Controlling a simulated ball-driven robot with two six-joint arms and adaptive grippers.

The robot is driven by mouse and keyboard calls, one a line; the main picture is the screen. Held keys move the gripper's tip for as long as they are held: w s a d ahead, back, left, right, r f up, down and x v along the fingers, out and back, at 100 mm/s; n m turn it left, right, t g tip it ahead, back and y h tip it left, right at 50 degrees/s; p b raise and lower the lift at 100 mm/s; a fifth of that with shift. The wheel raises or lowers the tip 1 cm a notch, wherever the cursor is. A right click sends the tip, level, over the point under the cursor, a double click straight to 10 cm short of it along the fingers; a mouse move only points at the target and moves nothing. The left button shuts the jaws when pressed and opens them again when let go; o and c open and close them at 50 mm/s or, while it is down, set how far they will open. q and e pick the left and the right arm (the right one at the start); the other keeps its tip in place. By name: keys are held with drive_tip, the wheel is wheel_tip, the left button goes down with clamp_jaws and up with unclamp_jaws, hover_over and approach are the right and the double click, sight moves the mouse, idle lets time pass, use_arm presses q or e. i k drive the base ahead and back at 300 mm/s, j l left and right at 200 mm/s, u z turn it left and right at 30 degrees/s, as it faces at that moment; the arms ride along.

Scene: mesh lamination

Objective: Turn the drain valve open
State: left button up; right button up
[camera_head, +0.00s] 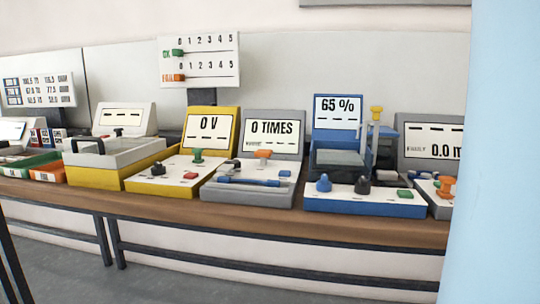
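A drain valve cannot be told for certain among the small knobs on the bench. The blue device (365,204) with a "65 %" display (338,109) stands right of centre. On its front panel are a blue knob (323,183), a black knob (363,185) and a green button (405,194). A yellow knob (376,112) stands upright at its right rear. An orange knob (446,187) sits on the grey device at the far right, partly cut off by a pale blue surface. Neither of my grippers is in view.
The wooden bench (240,218) carries a row of devices. A yellow device (155,187) reads "0 V" and a grey one (240,193) reads "0 TIMES". A counter board (199,60) stands behind. A pale blue surface (505,150) blocks the right edge.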

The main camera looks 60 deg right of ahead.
sight(363, 188)
drive_tip(key=z, duration=2.4)
